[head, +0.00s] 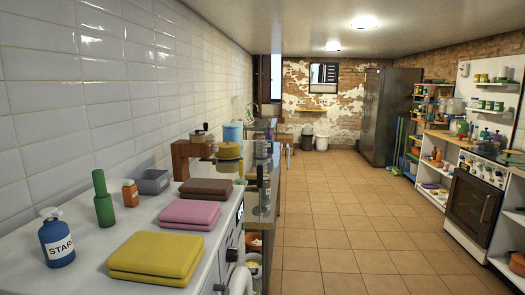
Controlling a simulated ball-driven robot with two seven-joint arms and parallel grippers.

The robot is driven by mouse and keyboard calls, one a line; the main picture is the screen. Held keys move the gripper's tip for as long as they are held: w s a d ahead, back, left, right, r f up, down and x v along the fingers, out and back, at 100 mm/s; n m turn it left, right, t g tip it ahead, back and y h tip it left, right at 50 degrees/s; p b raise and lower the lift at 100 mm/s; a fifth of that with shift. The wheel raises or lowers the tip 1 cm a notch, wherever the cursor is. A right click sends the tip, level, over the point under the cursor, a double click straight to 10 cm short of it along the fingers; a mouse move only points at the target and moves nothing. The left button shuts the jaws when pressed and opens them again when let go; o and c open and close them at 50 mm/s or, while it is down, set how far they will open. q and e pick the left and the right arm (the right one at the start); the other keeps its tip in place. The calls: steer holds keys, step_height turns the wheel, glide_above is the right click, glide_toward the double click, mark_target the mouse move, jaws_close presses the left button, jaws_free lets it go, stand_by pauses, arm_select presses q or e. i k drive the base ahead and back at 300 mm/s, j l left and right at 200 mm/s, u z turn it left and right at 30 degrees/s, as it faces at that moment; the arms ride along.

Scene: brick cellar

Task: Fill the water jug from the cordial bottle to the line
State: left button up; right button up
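No water jug or fill line can be made out in the head view. A blue bottle (56,242) with a white label reading "STAR" stands nearer, at the lower left. Neither of my grippers is in view.
Yellow (155,260), pink (189,215) and brown (206,190) folded cloths lie along the counter (85,272). An orange jar (130,194) and grey box (152,182) stand behind. The tiled floor (335,225) is clear towards a dark fridge (388,115); an oven (472,205) stands right.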

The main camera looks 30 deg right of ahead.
mark_target(261, 144)
steer(key=l, duration=0.55)
steer(key=i+l, duration=0.15)
steer(key=l, duration=0.4)
steer(key=i+l+u, duration=0.1)
steer(key=l, duration=0.45)
steer(key=i+l, duration=0.15)
steer(key=l, duration=0.45)
steer(key=i+l+u, duration=0.1)
steer(key=l, duration=0.45)
steer(key=i+l, duration=0.1)
steer(key=l, duration=0.45)
steer(key=i+l, duration=0.25)
steer(key=i+l+u, duration=0.1)
steer(key=i+l, duration=0.15)
steer(key=l, duration=0.2)
steer(key=i+l, duration=0.2)
steer(key=l, duration=0.2)
steer(key=i+l+u, duration=0.1)
steer(key=i+l, duration=0.15)
steer(key=i+l+u, duration=0.1)
steer(key=i+l, duration=0.15)
steer(key=l, duration=0.25)
steer(key=i+l, duration=0.2)
steer(key=l, duration=0.2)
steer(key=i+l+u, duration=0.1)
steer(key=l, duration=0.3)
steer(key=i+l, duration=0.3)
steer(key=l, duration=0.15)
